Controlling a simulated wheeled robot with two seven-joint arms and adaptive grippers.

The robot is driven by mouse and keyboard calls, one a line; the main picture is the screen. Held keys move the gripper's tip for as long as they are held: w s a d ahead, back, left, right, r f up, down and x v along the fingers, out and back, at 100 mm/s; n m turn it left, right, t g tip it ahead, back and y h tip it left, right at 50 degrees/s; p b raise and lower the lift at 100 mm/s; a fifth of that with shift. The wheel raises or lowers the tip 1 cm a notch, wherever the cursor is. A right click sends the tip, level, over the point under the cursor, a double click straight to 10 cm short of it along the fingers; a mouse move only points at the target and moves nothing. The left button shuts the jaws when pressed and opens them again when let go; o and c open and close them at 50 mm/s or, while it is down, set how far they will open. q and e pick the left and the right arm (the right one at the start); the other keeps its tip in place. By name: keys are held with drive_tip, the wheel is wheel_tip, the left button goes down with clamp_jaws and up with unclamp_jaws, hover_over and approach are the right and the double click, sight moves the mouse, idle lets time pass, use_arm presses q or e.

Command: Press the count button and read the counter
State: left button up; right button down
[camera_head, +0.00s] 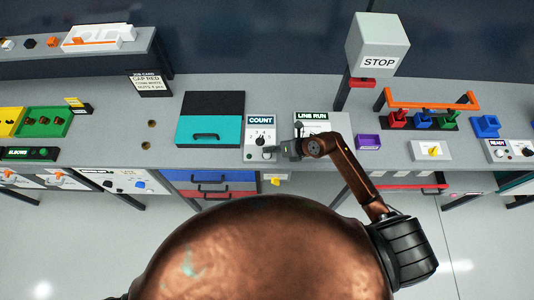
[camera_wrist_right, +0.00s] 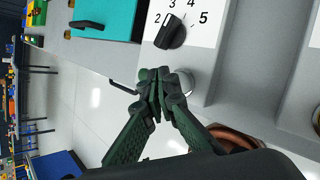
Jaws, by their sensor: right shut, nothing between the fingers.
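The count panel (camera_head: 251,137) is a white plate labelled COUNT on the grey bench, with a black dial knob among numbers. In the right wrist view the black knob (camera_wrist_right: 171,32) sits by the digits 2 to 5; its exact reading I cannot tell. My right gripper (camera_head: 274,151) is at the panel's lower right, shut and empty. In the right wrist view its fingertips (camera_wrist_right: 163,78) are together below the knob. A pale round button (camera_wrist_right: 187,82) shows partly behind the fingers; I cannot tell whether they touch it. My left gripper is not in view.
A teal-fronted box (camera_head: 208,132) stands left of the panel. The LINE RUN panel (camera_head: 312,118) is to the right, partly behind my right arm. A STOP box (camera_head: 378,45) stands on a post at the back. Drawers (camera_head: 212,177) sit below the bench edge.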

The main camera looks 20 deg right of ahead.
sight(269, 155)
drive_tip(key=shift+f, duration=0.1)
drive_tip(key=shift+f, duration=0.3)
drive_tip(key=shift+f+b, duration=0.55)
idle(0.8)
drive_tip(key=shift+r, duration=0.15)
drive_tip(key=shift+r+p, duration=0.8)
drive_tip(key=shift+p, duration=0.1)
wheel_tip(269, 155, up, 5)
drive_tip(key=p, duration=0.4)
drive_tip(key=shift+r, duration=0.1)
